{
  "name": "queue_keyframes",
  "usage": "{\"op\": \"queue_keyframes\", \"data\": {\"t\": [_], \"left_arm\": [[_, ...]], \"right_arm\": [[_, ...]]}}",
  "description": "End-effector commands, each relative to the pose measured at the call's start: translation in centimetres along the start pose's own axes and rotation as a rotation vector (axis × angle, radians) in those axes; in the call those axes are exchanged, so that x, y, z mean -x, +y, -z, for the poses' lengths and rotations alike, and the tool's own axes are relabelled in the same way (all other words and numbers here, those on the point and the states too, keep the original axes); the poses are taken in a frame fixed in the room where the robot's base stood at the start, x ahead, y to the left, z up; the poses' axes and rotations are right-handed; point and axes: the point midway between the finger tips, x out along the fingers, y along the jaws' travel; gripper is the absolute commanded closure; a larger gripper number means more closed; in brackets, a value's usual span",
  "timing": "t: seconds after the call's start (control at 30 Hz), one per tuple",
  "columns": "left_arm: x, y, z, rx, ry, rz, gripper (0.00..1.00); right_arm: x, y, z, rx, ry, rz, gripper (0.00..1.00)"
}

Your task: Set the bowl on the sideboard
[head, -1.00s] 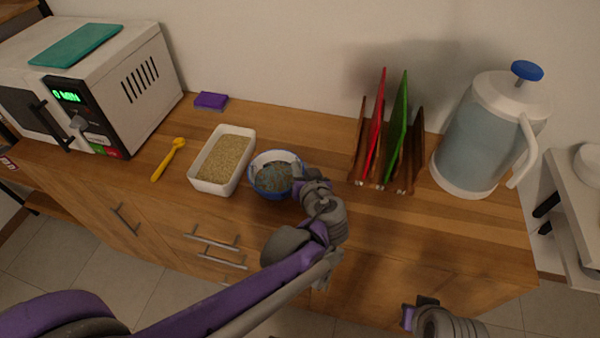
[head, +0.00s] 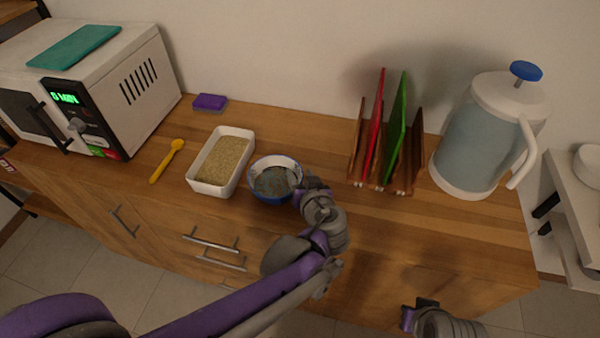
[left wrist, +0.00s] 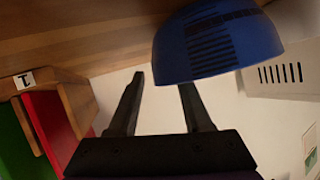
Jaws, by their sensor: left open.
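The blue bowl (head: 273,197), with a white inner rim and patterned contents, sits upright on the wooden sideboard (head: 300,130). My left gripper (head: 304,190) is at the bowl's right side. In the left wrist view the jaws of my left gripper (left wrist: 158,85) are spread. One finger ends at the rim of the bowl (left wrist: 217,45), its tip apparently hidden behind the wall; the other is outside, apart from it. Whether they touch the bowl I cannot tell. My right gripper (head: 418,312) is low at the bottom, away from the bowl; its jaws are unclear.
A white tray of grain (head: 221,162) stands just left of the bowl. Further left are a yellow spoon (head: 167,160), a purple sponge (head: 210,102) and a microwave (head: 95,90). A rack with red and green boards (head: 388,140) and a pitcher (head: 485,135) stand to the right.

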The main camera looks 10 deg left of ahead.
Motion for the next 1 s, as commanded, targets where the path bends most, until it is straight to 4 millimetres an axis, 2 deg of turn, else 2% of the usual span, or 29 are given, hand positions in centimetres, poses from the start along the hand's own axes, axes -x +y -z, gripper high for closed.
{"op": "queue_keyframes", "data": {"t": [0.3, 0.5, 0.7, 0.83, 0.93, 1.0], "left_arm": [[6.9, 0.1, 0.2, -0.003, 0.002, -0.007, 0.51], [9.9, 0.0, 0.1, -0.001, 0.001, -0.003, 0.51], [10.8, 0.0, 0.0, -0.001, 0.0, -0.001, 0.51], [10.6, -0.8, -0.4, -0.011, -0.024, 0.006, 0.51], [9.7, -3.3, -2.4, -0.055, -0.127, 0.016, 0.51], [9.2, -6.1, -4.8, -0.099, -0.245, 0.012, 0.51]], "right_arm": [[1.2, 0.0, 0.6, 0.0, 0.004, 0.0, 1.0], [1.6, 0.0, 0.8, 0.0, 0.006, 0.0, 1.0], [1.7, 0.0, 0.9, 0.0, 0.006, 0.0, 1.0], [1.7, 0.0, 0.9, 0.0, 0.006, 0.0, 1.0], [1.7, 0.0, 0.9, 0.0, 0.006, 0.0, 1.0], [1.7, 0.0, 0.9, 0.0, 0.006, 0.0, 1.0]]}}
